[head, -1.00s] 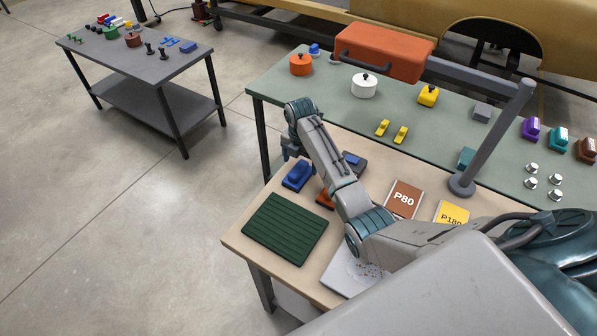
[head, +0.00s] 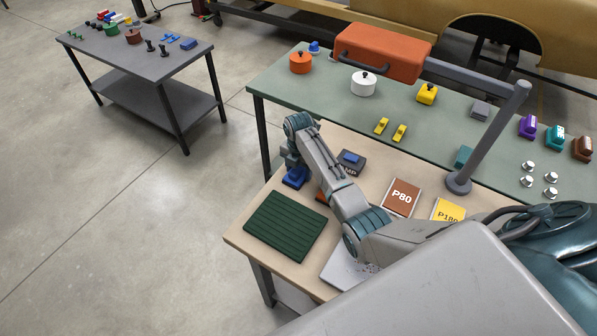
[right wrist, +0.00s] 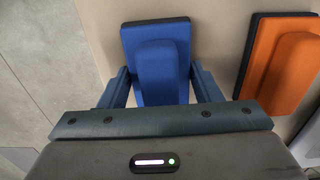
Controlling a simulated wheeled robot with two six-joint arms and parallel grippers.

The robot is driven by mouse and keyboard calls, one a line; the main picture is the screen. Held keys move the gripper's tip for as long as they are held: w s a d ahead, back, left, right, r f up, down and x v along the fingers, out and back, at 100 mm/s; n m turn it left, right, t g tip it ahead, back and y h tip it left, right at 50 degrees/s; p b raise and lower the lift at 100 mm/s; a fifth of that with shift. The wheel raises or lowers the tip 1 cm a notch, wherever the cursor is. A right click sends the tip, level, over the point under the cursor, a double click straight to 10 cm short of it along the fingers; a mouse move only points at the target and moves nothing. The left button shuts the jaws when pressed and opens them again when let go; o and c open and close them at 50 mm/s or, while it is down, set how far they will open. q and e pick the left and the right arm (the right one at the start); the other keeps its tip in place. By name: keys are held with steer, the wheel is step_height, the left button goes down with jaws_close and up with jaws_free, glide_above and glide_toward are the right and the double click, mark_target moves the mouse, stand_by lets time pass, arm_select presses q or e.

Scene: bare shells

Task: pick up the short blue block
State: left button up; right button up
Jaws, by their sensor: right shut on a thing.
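The blue block (head: 294,183), with a raised ridge along its top, is on the beige table top (head: 247,233) near its left edge. In the right wrist view the blue block (right wrist: 160,60) lies between the two fingers. My right gripper (head: 295,169) is over the block in the head view, with its fingers closed on the ridge sides; the right gripper also shows in the wrist view (right wrist: 158,80). I cannot tell whether the block is clear of the table. My left gripper is not in view.
An orange block (right wrist: 280,65) stands close to the right of the blue one. A dark grey block (head: 351,165) with a blue top, a green ribbed mat (head: 285,227) and a brown P80 sheet (head: 401,197) are nearby. A grey post (head: 487,140) rises behind. Floor lies left.

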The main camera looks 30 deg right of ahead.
steer(key=shift+r+b, duration=0.45)
steer(key=shift+r, duration=0.05)
step_height(320, 180, up, 2)
steer(key=shift+s+r+b, duration=0.1)
steer(key=shift+r+b, duration=0.05)
steer(key=shift+b, duration=0.65)
steer(key=s+a, duration=0.1)
steer(key=s, duration=0.2)
steer(key=s+a+b, duration=0.1)
steer(key=s, duration=0.2)
steer(key=s+a+b, duration=0.1)
steer(key=s, duration=0.2)
steer(key=shift+a+r, duration=0.3)
steer(key=shift+r, duration=0.1)
steer(key=s, duration=0.1)
steer(key=s+a, duration=0.1)
steer(key=s, duration=0.1)
steer(key=s+r, duration=0.1)
steer(key=shift+s+a+p, duration=0.25)
steer(key=shift+a+p, duration=0.05)
steer(key=shift+a, duration=0.1)
steer(key=shift+s+a, duration=0.25)
steer(key=shift+s, duration=0.35)
